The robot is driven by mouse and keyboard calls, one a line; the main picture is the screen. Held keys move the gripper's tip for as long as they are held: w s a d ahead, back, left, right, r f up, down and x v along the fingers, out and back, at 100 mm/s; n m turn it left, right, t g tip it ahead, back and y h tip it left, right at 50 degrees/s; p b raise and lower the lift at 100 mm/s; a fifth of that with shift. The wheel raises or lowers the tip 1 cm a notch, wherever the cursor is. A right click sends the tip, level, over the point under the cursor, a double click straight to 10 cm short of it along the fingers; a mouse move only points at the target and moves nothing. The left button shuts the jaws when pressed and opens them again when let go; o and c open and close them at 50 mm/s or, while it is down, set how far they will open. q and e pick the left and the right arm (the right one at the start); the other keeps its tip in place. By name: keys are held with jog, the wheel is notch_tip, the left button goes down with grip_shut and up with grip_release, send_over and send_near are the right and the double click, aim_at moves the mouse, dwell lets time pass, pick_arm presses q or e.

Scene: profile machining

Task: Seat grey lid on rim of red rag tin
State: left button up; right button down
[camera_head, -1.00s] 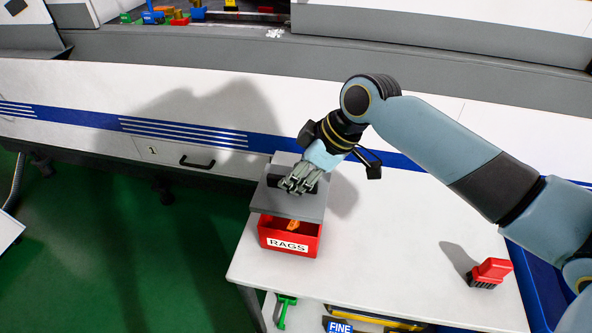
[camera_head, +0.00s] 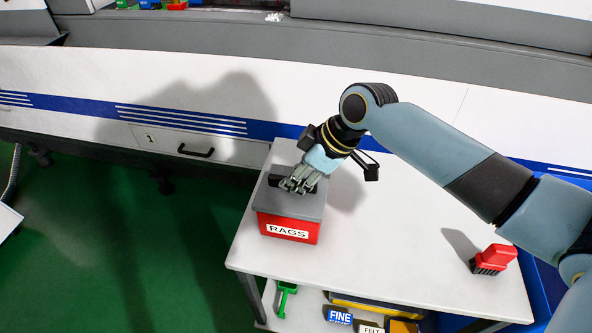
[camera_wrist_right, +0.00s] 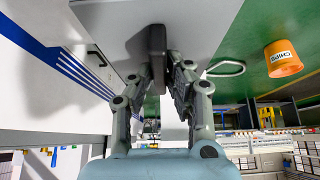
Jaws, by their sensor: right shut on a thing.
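The red rag tin (camera_head: 289,228) with its white RAGS label stands at the left end of the white cart top. The grey lid (camera_head: 262,197) lies over the tin's opening and hides the inside; its front edge lines up closely with the tin's front. Whether it touches the rim all round cannot be told. My right gripper (camera_head: 295,184) is shut on the dark handle of the lid. In the right wrist view the fingers (camera_wrist_right: 157,70) close on that handle, with the lid's grey plate (camera_wrist_right: 195,25) beyond. My left gripper is not in view.
A red brush-like block (camera_head: 493,259) stands at the cart's right, near a blue bin (camera_head: 546,285). The cart top between is clear. A lower shelf holds a FINE box (camera_head: 340,317) and a green tool (camera_head: 285,298). An orange CHIPS bucket (camera_wrist_right: 283,59) shows in the wrist view.

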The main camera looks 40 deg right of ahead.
jog(key=shift+f+p, duration=0.1)
jog(key=shift+p, duration=0.65)
dwell(1.4)
jog(key=shift+f+b, duration=0.7)
jog(key=shift+f, duration=0.35)
jog(key=shift+r+p, duration=0.1)
jog(key=shift+p, duration=0.35)
dwell(1.5)
dwell(0.3)
jog(key=c, duration=1.2)
grip_release()
jog(key=v, duration=1.2)
